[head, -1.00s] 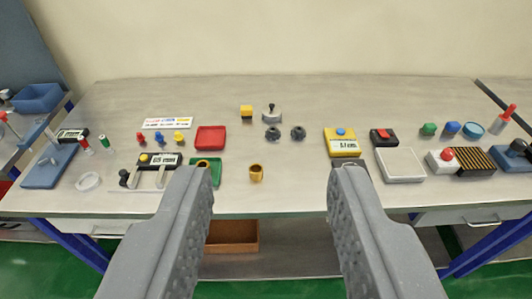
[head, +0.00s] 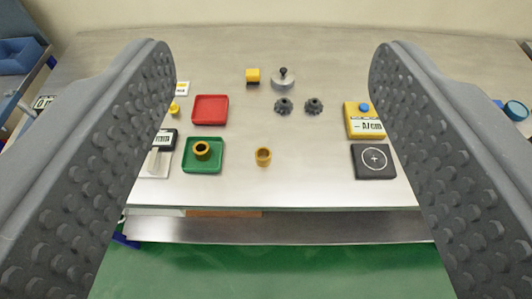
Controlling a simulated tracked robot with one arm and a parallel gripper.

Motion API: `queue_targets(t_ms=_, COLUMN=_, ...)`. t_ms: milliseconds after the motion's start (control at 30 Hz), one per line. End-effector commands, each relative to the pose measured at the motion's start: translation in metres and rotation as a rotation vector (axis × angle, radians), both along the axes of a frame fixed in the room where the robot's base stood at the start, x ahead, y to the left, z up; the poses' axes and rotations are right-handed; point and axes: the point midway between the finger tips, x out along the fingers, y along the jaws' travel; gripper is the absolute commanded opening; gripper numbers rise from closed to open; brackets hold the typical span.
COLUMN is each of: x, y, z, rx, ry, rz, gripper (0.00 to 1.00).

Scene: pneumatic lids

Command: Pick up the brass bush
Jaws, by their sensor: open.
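A brass bush (head: 263,157), a short hollow cylinder, stands upright on the bare bench near its front edge. A second brass-coloured ring-shaped piece (head: 201,150) with a dark centre sits in the green tray (head: 216,168) to its left. My gripper (head: 272,75) is wide open and empty. Its two ridged grey fingers frame the view on the left and right, with both brass pieces showing between them. The fingers hide parts of the bench on both sides.
A red tray (head: 210,109) lies behind the green one. Two dark gears (head: 314,106), a metal weight with a knob (head: 283,79) and a yellow block (head: 253,76) stand farther back. A yellow meter (head: 364,121) and a black pad (head: 373,162) lie right. Bench around the bush is clear.

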Motion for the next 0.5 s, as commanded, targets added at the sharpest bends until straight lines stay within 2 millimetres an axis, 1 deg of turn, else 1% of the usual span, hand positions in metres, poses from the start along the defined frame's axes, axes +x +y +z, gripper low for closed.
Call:
queue_targets(t_ms=67, x=0.012, y=-0.009, z=-0.01, rx=-0.01, ry=0.007, rz=-0.017, gripper=0.59)
queue_targets(t_ms=133, x=0.031, y=-0.023, z=-0.028, rx=-0.035, ry=0.018, rz=-0.044, gripper=0.59)
queue_targets(t_ms=167, x=0.042, y=-0.031, z=-0.038, rx=-0.047, ry=0.023, rz=-0.058, gripper=0.59)
queue_targets(t_ms=233, x=0.069, y=-0.055, z=-0.067, rx=-0.088, ry=0.034, rz=-0.087, gripper=0.59)
queue_targets(t_ms=267, x=0.081, y=-0.066, z=-0.083, rx=-0.108, ry=0.041, rz=-0.097, gripper=0.59)
queue_targets(t_ms=300, x=0.097, y=-0.079, z=-0.106, rx=-0.136, ry=0.049, rz=-0.103, gripper=0.59)
queue_targets(t_ms=367, x=0.118, y=-0.096, z=-0.142, rx=-0.176, ry=0.06, rz=-0.097, gripper=0.59)
queue_targets(t_ms=400, x=0.13, y=-0.105, z=-0.168, rx=-0.197, ry=0.069, rz=-0.083, gripper=0.59)
queue_targets(t_ms=467, x=0.144, y=-0.113, z=-0.206, rx=-0.222, ry=0.079, rz=-0.049, gripper=0.59)
queue_targets(t_ms=500, x=0.152, y=-0.116, z=-0.234, rx=-0.23, ry=0.087, rz=-0.02, gripper=0.59)
